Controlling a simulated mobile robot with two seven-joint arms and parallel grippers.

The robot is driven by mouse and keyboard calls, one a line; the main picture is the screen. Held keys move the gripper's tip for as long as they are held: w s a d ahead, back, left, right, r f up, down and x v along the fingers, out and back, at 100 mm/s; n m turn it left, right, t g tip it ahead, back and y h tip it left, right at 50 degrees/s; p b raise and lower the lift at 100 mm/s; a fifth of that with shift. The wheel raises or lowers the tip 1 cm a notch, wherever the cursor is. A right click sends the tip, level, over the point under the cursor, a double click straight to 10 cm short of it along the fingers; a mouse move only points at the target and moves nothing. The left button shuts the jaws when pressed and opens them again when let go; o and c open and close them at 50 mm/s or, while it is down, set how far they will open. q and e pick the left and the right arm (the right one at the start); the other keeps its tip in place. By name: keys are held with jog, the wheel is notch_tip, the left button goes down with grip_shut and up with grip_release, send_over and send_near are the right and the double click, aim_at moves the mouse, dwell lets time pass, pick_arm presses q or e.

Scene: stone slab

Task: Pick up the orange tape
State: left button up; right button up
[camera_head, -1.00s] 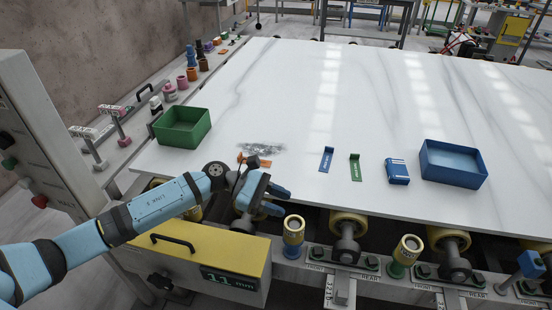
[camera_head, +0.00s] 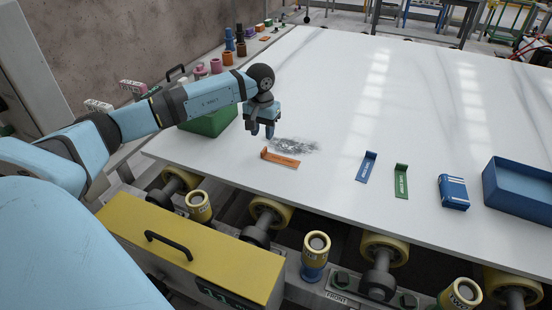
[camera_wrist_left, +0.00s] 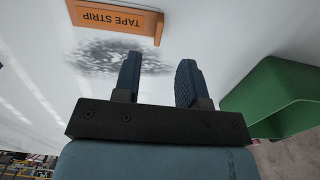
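The orange tape strip (camera_head: 281,159) lies on the white slab near its front edge, with a raised end at its left. In the left wrist view the tape strip (camera_wrist_left: 112,20) shows at the top, with "TAPE STRIP" printed on it. My left gripper (camera_head: 262,133) hangs above the slab, behind and slightly left of the tape, apart from it. In the left wrist view its two fingers (camera_wrist_left: 158,80) are spread with nothing between them. A grey speckled patch (camera_head: 296,145) lies on the slab beside the tape. My right gripper is not in view.
A green bin (camera_head: 208,122) stands on the left, partly behind my left arm. A blue strip (camera_head: 367,166), a green strip (camera_head: 401,181), a blue box (camera_head: 453,192) and a blue bin (camera_head: 520,187) are on the right. Rollers line the front edge. The slab's middle is clear.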

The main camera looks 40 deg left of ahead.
aim_at(264, 149)
pick_arm(q)
jog(key=shift+w+f, duration=0.15)
jog(key=shift+f, duration=3.4)
grip_shut()
